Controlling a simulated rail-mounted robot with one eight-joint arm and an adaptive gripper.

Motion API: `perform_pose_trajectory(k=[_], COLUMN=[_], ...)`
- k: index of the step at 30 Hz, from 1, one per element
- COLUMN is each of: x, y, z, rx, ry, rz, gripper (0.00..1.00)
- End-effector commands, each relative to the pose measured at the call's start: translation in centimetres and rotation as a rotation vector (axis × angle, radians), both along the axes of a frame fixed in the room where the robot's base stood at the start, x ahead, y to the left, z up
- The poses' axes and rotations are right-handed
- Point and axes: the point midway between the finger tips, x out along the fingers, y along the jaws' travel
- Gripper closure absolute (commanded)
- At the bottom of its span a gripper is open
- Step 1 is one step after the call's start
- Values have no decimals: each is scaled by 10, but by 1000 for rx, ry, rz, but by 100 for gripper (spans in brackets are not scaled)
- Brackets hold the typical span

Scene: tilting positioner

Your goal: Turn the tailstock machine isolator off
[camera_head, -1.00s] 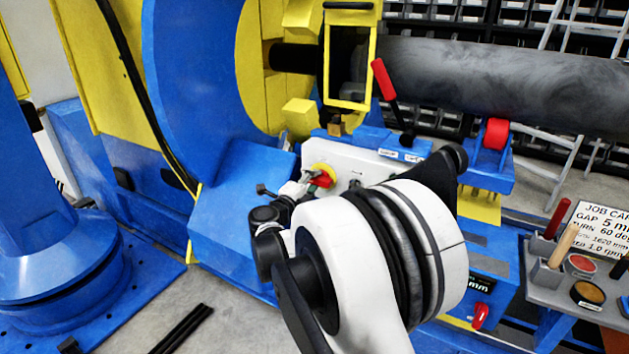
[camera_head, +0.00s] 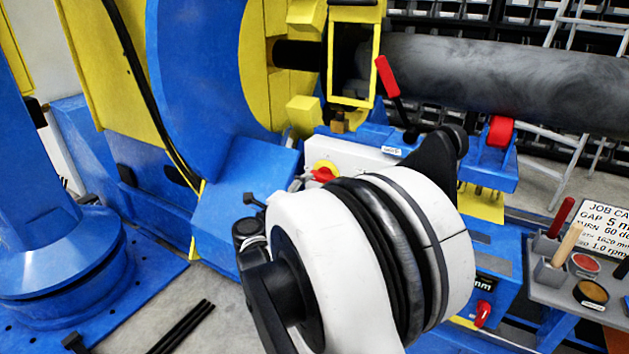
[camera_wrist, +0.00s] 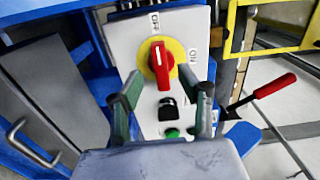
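A red rotary isolator handle (camera_wrist: 160,66) sits on a yellow disc on a white panel (camera_wrist: 125,45) in the wrist view. "OFF" is printed above it and "ON" to its right; the handle lies in line with "OFF". My gripper (camera_wrist: 169,84) is open, its two fingers apart below and beside the handle, with nothing between them that I can see gripped. In the head view the handle (camera_head: 322,174) shows just past my arm, which hides the gripper. A second red handle (camera_head: 482,313) is on a blue box at lower right. No label names either as tailstock.
Below the isolator are a black switch (camera_wrist: 167,108) and a green button (camera_wrist: 172,133). A red-handled lever (camera_wrist: 275,86) stands to the right. In the head view, a large grey pipe (camera_head: 500,85) runs behind, and a grey tool tray (camera_head: 570,285) stands at right.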

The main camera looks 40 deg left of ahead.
Motion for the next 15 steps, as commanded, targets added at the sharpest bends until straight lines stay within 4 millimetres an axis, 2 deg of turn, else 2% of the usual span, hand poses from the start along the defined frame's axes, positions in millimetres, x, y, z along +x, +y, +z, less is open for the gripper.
perform_pose_trajectory(k=[3,7,15], x=[-24,-42,-56], y=[-4,-7,-10], z=[0,0,0], rx=[0,0,0], ry=[0,0,0], rz=[3,2,-1], gripper=[64,64,64])
